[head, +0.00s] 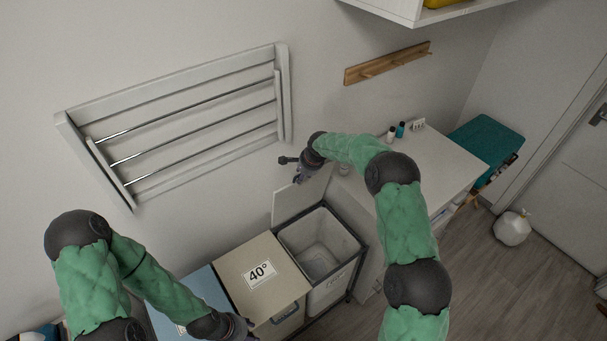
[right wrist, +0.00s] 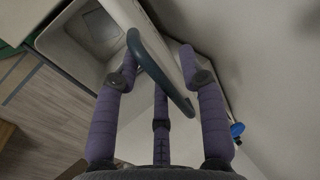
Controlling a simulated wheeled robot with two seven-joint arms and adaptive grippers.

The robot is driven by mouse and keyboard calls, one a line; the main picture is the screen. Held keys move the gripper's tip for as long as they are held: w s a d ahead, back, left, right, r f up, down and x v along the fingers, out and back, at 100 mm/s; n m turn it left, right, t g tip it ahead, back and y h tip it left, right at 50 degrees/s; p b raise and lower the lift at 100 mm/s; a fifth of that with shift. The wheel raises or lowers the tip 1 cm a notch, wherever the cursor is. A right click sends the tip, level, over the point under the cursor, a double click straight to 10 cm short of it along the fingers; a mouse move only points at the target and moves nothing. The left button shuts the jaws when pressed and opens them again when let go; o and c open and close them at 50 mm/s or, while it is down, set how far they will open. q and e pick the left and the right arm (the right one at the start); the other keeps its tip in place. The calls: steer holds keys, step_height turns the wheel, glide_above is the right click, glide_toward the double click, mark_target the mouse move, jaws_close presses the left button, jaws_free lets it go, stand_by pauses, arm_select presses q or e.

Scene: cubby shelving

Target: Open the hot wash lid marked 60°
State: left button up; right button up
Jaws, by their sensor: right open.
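The bin at the right end of the hamper row (head: 320,243) has its pale lid (head: 290,204) standing up, leaning back toward the wall. No 60° mark shows on the side of the lid that I see. My right gripper (head: 291,173) is at the lid's upper edge. In the right wrist view its fingers (right wrist: 160,62) are spread around the lid edge, with the dark handle bar (right wrist: 152,66) between them; contact is unclear. My left gripper (head: 243,331) is at the bottom, near the front of the middle lid marked 40° (head: 245,263), which is closed; its fingers are too unclear to judge.
A blue lid (head: 203,288) at the left is closed and partly behind my left arm. A white counter (head: 437,165) with small bottles (head: 400,130) stands right of the bins. A drying rack (head: 190,120) hangs on the wall. The open bin looks empty.

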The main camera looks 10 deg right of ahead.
steer(key=v, duration=1.2)
steer(key=shift+f, duration=0.1)
